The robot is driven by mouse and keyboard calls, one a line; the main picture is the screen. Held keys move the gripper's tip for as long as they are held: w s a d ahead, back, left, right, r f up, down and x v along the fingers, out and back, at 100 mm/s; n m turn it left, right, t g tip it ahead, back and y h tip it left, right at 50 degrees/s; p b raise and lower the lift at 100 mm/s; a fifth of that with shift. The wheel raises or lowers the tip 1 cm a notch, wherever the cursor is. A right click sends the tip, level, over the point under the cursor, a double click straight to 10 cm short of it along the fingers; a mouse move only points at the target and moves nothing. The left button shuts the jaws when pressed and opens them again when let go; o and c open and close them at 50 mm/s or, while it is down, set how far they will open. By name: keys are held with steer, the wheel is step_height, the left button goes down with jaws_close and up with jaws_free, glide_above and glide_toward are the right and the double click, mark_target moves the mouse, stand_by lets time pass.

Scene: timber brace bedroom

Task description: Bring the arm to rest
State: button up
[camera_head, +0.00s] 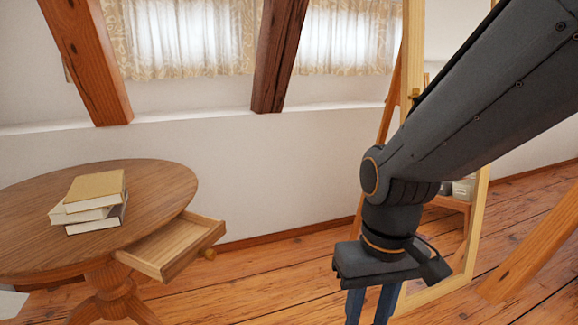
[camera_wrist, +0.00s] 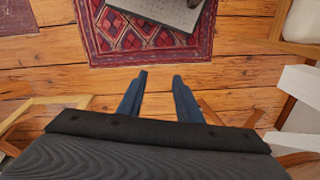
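My gripper (camera_head: 371,307) hangs downward at the right in the head view, in front of a wood-framed mirror. Its fingertips run to the bottom edge of that picture. In the wrist view my gripper (camera_wrist: 160,75) shows two blue fingers with a clear gap between them. It is open, with nothing between the fingers. The wood floor shows below it.
A round wooden table (camera_head: 153,182) stands at the left with its drawer (camera_head: 172,247) pulled open and several stacked books (camera_head: 95,187) on top. The wood-framed mirror (camera_head: 480,215) stands behind my arm. Timber braces (camera_head: 85,60) slant down. A red patterned rug (camera_wrist: 120,35) lies on the floor.

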steer(key=d+r+m+p, duration=0.2)
steer(key=d+r+p, duration=0.4)
steer(key=p, duration=0.5)
steer(key=shift+s+d+r+p, duration=0.3)
steer(key=shift+s+d+r, duration=0.1)
steer(key=shift+r, duration=0.3)
